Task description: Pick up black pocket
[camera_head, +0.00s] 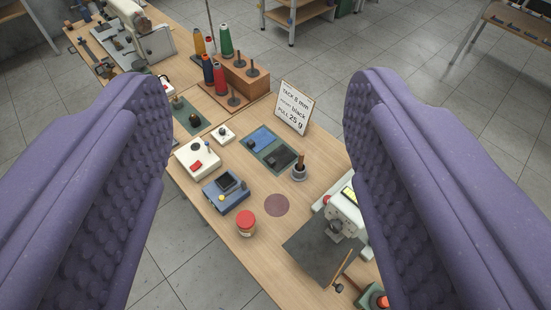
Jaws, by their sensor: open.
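The black pocket (281,159) lies flat on a dark green mat (266,167) near the middle of the wooden table. A blue piece (259,139) lies beside it on the same mat, up and to the left. My gripper (265,100) shows as two large purple padded fingers at the left and right of the view. It is open and empty, high above the table, with the pocket in the gap between the fingers. A sign (294,108) standing behind the mat reads "TACK 8 mm", "black" and "PULL 25 g".
A cup (300,172) with a brown handle stands close right of the pocket. A white machine (346,209) is at the lower right. A blue device (226,191), white box (197,160) and red-lidded jar (246,223) stand left. Thread spools (226,41) stand behind.

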